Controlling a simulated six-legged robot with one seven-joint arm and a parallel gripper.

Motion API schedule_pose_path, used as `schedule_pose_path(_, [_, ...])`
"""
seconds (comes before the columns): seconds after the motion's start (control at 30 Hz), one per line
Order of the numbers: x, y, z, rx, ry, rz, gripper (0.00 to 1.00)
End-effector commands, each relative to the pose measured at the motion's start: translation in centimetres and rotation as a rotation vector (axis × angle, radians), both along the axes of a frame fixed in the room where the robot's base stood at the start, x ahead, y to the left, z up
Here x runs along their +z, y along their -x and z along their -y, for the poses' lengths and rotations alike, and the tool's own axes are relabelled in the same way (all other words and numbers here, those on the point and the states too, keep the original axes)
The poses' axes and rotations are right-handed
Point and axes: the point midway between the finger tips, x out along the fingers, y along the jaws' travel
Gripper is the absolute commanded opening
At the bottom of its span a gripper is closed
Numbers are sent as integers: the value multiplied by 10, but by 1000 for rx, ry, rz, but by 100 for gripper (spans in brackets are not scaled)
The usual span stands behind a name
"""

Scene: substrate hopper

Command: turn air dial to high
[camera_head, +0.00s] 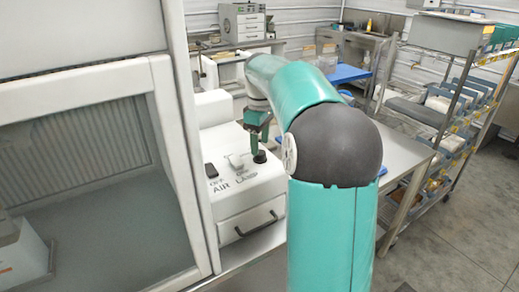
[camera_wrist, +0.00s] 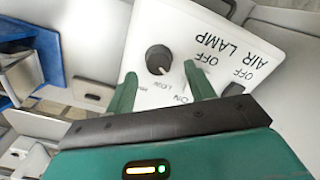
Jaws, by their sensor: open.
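The air dial is a round black knob (camera_wrist: 159,59) on a white control panel (camera_wrist: 150,22), marked with OFF, LOW and AIR LAMP lettering. In the head view the knob (camera_head: 260,156) stands at the panel's right side. My gripper (camera_wrist: 160,74) is open, with one green finger on each side of the dial in the wrist view. In the head view my gripper (camera_head: 258,130) hangs pointing down just above the dial. Whether a finger touches the knob I cannot tell. The knob's pointer setting is not readable.
A black rocker switch (camera_head: 211,170) and a small grey lever (camera_head: 236,162) share the panel. A glass-fronted cabinet (camera_head: 80,150) stands at the left. A steel table (camera_head: 405,158) and a shelf rack (camera_head: 455,125) stand at the right. Open floor lies at the lower right.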

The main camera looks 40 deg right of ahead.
Motion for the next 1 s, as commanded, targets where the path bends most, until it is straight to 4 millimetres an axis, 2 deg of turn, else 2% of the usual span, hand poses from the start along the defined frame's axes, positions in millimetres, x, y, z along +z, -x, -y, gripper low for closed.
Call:
schedule_pose_path(0.1, [-20,-1,0,1,-2,-4,54])
schedule_pose_path(0.2, [-29,-2,0,1,-2,-2,54])
schedule_pose_path(0.53, [-34,-4,0,2,0,-1,54])
schedule_pose_path(0.57, [-34,-4,0,2,0,-1,52])
schedule_pose_path(0.7, [-34,-3,1,2,0,-1,25])
schedule_pose_path(0.8, [-34,-3,0,2,0,-1,9])
schedule_pose_path(1.0, [-34,-3,1,-6,0,-1,9])
